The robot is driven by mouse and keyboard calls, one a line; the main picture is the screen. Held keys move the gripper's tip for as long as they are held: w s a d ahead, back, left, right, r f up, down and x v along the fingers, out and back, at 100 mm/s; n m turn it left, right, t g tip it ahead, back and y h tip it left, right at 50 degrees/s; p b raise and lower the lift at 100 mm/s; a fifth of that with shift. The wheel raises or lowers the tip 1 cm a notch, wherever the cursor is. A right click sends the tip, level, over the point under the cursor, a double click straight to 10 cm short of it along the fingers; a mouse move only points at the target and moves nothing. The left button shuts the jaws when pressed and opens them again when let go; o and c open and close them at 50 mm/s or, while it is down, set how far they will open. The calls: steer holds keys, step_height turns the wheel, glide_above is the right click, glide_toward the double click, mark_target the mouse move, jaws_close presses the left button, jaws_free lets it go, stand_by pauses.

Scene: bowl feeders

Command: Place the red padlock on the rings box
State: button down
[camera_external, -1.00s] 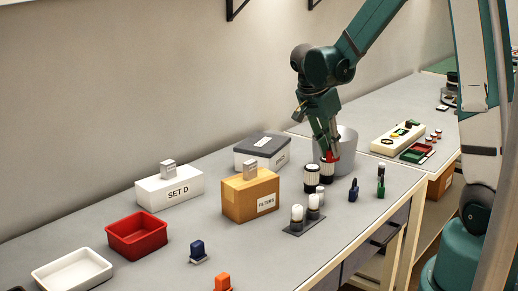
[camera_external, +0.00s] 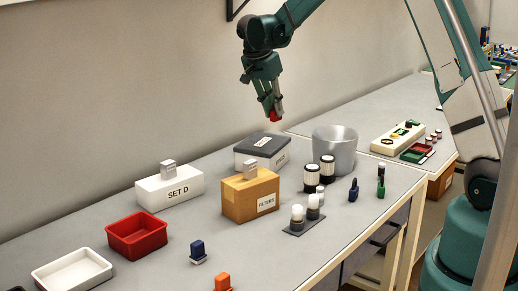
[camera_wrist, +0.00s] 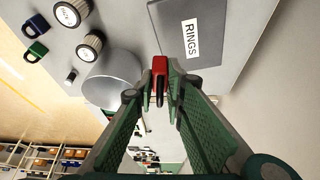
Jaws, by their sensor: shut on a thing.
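My gripper (camera_external: 272,106) is shut on the red padlock (camera_external: 275,116) and holds it in the air above the back of the table. In the wrist view the red padlock (camera_wrist: 159,72) sits between the fingertips (camera_wrist: 160,82), and its dark shackle points toward the camera. The rings box, grey with a dark lid (camera_external: 262,144), stands at the back of the table by the wall. In the wrist view its lid carries a white RINGS label (camera_wrist: 191,40). The padlock is above the box and apart from it in the external view.
A grey bucket (camera_external: 335,152) stands right of the rings box, with two black-and-white cylinders (camera_external: 311,180) in front. A FILTERS box (camera_external: 250,198) and a SET D box (camera_external: 168,190) stand nearby, each with a grey object on top. Blue (camera_external: 353,192) and green (camera_external: 381,188) padlocks stand at right.

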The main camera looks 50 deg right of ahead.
steer(key=p, duration=0.1)
glide_above(265, 141)
steer(key=a, duration=0.2)
steer(key=shift+d+r+n, duration=0.1)
steer(key=shift+r+n, duration=0.2)
steer(key=shift+r, duration=0.15)
steer(key=shift+f, duration=0.15)
steer(key=shift+f, duration=3)
steer(key=shift+f+p, duration=0.35)
steer(key=shift+f, duration=1.55)
steer(key=shift+f, duration=0.15)
steer(key=c, duration=2.4)
jaws_free()
steer(key=shift+o, duration=0.2)
